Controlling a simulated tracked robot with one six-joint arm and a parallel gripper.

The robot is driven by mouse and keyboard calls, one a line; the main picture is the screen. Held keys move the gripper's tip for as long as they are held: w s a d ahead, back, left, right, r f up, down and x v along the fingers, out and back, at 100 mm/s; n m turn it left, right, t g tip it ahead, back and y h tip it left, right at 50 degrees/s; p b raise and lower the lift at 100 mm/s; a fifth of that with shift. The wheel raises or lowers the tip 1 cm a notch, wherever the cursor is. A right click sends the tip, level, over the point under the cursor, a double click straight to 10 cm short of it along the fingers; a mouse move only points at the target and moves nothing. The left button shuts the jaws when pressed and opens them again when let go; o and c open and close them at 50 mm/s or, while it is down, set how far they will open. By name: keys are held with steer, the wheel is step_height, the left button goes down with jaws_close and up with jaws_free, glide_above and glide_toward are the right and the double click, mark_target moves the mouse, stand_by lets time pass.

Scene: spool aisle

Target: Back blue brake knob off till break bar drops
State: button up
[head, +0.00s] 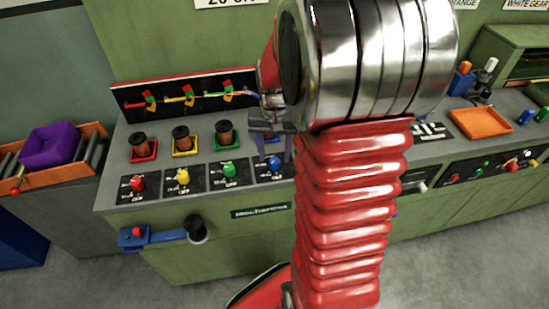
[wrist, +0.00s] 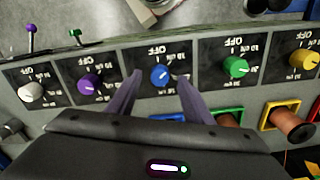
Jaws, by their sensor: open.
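The blue brake knob (wrist: 160,75) sits on a black dial plate marked OFF, with a white pointer line. It also shows in the head view (head: 275,163) on the sloped front of the green bench. My gripper (wrist: 158,78) is open, its two purple-grey fingers on either side of the blue knob with gaps showing. In the head view my gripper (head: 273,153) is just above the knob; whether the fingertips reach down around it I cannot tell. A dark board (head: 190,96) with coloured bars stands behind the spools; its right end is hidden by my arm, and I cannot tell the break bar.
Green (wrist: 235,67), yellow (wrist: 303,60), purple (wrist: 89,85) and white (wrist: 31,92) knobs flank the blue one closely. Copper spools in coloured trays, such as the green tray (head: 226,140), stand behind. A blue lever bracket (head: 133,238) juts from the bench front.

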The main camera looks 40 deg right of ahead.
mark_target(275, 163)
steer(key=shift+f, duration=1.35)
steer(key=c, duration=1.1)
steer(key=shift+o, duration=0.2)
steer(key=shift+n, duration=0.6)
steer(key=o, duration=1.1)
steer(key=shift+c, duration=0.2)
steer(key=shift+r, duration=0.1)
